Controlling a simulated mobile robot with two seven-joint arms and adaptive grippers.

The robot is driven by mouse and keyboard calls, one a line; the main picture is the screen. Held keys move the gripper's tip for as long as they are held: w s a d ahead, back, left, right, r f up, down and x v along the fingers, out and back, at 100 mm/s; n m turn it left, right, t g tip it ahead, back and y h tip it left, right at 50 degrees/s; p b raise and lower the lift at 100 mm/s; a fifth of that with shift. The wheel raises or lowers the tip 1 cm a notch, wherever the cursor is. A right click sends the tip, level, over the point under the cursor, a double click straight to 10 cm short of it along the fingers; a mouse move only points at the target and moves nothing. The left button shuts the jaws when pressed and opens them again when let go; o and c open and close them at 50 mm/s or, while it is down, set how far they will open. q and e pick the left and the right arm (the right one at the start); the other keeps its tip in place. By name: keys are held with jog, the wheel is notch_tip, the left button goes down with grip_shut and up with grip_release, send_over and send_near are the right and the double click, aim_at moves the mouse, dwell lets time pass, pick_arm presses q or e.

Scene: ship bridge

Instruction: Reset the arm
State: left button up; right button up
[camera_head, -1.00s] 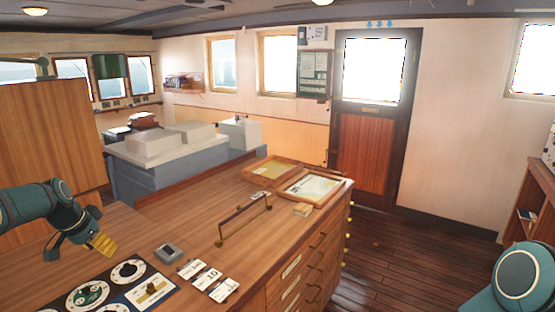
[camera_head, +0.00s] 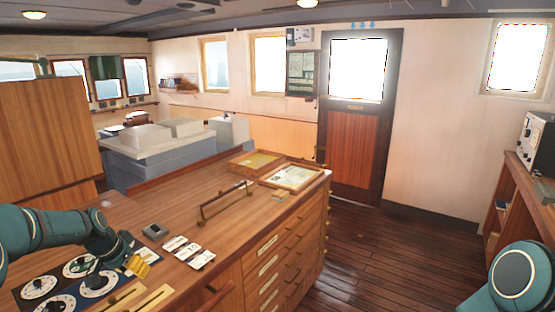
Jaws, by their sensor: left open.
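My left arm reaches in from the left edge over the wooden chart counter (camera_head: 190,205). Its gripper (camera_head: 138,264) hangs above the counter's near left part, over the dial panel. My right arm (camera_head: 513,276) shows only as a rounded joint at the lower right corner. The right gripper is out of view.
The dial panel (camera_head: 38,287), a small grey box (camera_head: 155,231) and white labelled cards (camera_head: 189,250) lie near the left gripper. A metal rail (camera_head: 226,200) and framed trays (camera_head: 292,177) are farther back. Open wooden floor (camera_head: 370,250) lies right of the counter.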

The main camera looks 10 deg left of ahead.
pick_arm(q)
jog(key=s+d+f+n+g+h+b, duration=0.1)
jog(key=s+d+f+b, duration=0.15)
jog(key=d+f, duration=0.95)
jog(key=s+d+f+n+h+b, duration=0.15)
jog(key=s+d+f, duration=0.25)
jog(key=d+f, duration=0.75)
jog(key=s+d+f+b, duration=0.2)
jog(key=s+d+f, duration=0.2)
jog(key=s+d, duration=0.2)
jog(key=s+d+f+n+g+b, duration=0.1)
jog(key=s+d+f, duration=0.3)
jog(key=s, duration=0.6)
jog(key=shift+s+d+f+b, duration=0.2)
jog(key=shift+d+f+b, duration=0.25)
jog(key=shift+d, duration=0.55)
